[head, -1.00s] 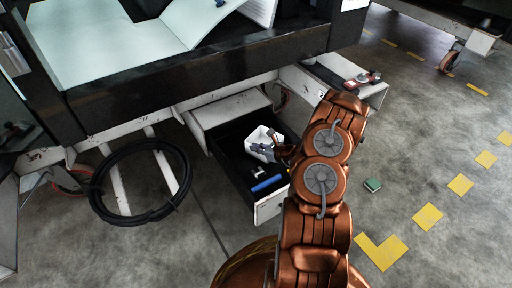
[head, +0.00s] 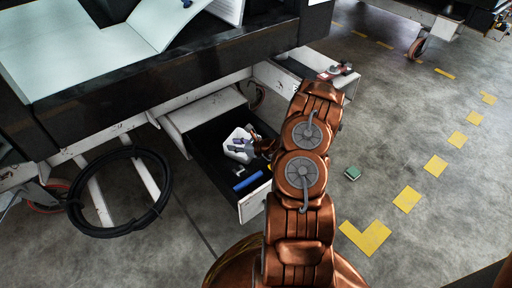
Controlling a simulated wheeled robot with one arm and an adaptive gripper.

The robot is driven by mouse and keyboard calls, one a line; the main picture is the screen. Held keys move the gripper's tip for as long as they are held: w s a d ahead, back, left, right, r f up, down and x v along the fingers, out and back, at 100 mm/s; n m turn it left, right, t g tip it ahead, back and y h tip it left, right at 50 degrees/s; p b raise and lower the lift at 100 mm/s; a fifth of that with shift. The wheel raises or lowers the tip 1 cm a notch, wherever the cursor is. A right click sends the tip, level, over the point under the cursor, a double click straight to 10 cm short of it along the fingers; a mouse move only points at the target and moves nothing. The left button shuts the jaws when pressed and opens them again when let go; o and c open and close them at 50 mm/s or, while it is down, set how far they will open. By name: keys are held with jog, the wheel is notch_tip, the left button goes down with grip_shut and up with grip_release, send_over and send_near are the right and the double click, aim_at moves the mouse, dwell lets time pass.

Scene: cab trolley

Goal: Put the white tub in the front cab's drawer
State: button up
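The white tub (head: 236,150) is in the head view, within the outline of the open drawer (head: 207,170) with the dark inside, under the near cab. It looks tilted. I cannot tell whether it touches the drawer floor. My gripper (head: 246,144) reaches over the drawer's right side. Its grey fingers overlap the tub's upper part and look shut on its wall; my wrist hides part of them. The drawer's white front panel (head: 252,203) faces my arm.
A blue cylinder (head: 248,182) lies in the drawer near its front. A second white drawer unit (head: 350,82) with red-and-grey items stands at the right. A black hose coil (head: 75,205) is at left. A small green box (head: 352,173) lies on the floor right of my arm.

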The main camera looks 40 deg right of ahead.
jog(key=p+v, duration=0.4)
jog(key=v, duration=0.7)
jog(key=w+a+r+n+g+y, duration=0.35)
jog(key=a+r+n+y, duration=0.4)
jog(key=a+r, duration=0.75)
jog(key=s+a+r+n+g, duration=0.3)
jog(key=a+r+n, duration=0.15)
jog(key=a, duration=0.35)
jog(key=s+a+r+n+g, duration=0.2)
jog(key=a+r+n+g, duration=0.1)
jog(key=a+n, duration=0.3)
jog(key=s+a+r+n+g+h, duration=0.25)
jog(key=s+a+n, duration=0.2)
jog(key=s, duration=0.35)
jog(key=s+a+r+n+g+h, duration=0.1)
jog(key=s+a+r+n+g, duration=0.15)
jog(key=s+a+g, duration=0.35)
jog(key=s+d+r+n+h, duration=0.1)
jog(key=s+d+n+h, duration=0.2)
jog(key=s, duration=0.5)
jog(key=s+d+r+n+t+h, duration=0.1)
jog(key=s+d+n+h, duration=0.3)
jog(key=s, duration=0.4)
jog(key=shift+d+r+h, duration=0.55)
jog(key=shift+d+h, duration=0.05)
jog(key=shift+d, duration=0.35)
jog(key=shift+r, duration=0.1)
